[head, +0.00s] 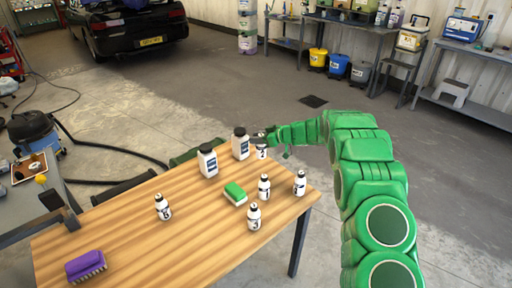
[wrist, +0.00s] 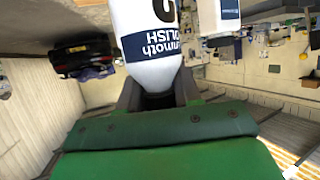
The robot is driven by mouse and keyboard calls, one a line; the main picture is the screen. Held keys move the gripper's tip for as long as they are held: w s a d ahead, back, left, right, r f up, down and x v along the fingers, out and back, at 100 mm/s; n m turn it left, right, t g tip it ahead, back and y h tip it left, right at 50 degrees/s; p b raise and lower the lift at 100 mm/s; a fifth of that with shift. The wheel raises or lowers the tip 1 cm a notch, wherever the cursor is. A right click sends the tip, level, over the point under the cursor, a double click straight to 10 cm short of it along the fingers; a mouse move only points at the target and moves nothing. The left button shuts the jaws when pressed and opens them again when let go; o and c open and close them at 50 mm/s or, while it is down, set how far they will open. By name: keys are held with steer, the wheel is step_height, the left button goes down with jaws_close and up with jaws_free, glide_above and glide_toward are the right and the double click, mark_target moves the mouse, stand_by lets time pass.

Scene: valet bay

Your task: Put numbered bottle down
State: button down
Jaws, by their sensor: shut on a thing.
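My green gripper (head: 262,140) is shut on a small white numbered bottle (head: 262,153) at the far right corner of the wooden table (head: 110,235). The bottle also shows at the top of the wrist view (wrist: 150,72), with a dark label reading POLISH and part of a black number. It looks upright in the head view; I cannot tell whether its base touches the table. Other small numbered bottles stand on the table: one at the left (head: 163,209), one in front (head: 254,219), one mid-right (head: 264,190) and one near the right edge (head: 299,185).
Two larger white bottles, one (head: 241,146) close left of the held bottle and one (head: 207,163) further left, stand near the back edge. A green sponge (head: 234,193) and a purple brush (head: 86,265) lie on the table. The table's middle left is clear.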

steer(key=shift+w+a+f, duration=0.15)
steer(key=shift+w+f, duration=0.45)
steer(key=shift+f, duration=0.6)
steer(key=shift+w+a+f, duration=0.1)
steer(key=shift+w+f, duration=0.5)
steer(key=shift+f, duration=0.6)
steer(key=shift+w+a+f, duration=0.15)
steer(key=shift+w+f, duration=0.45)
steer(key=shift+f, duration=0.6)
steer(key=shift+f, duration=0.15)
steer(key=c, duration=0.8)
jaws_free()
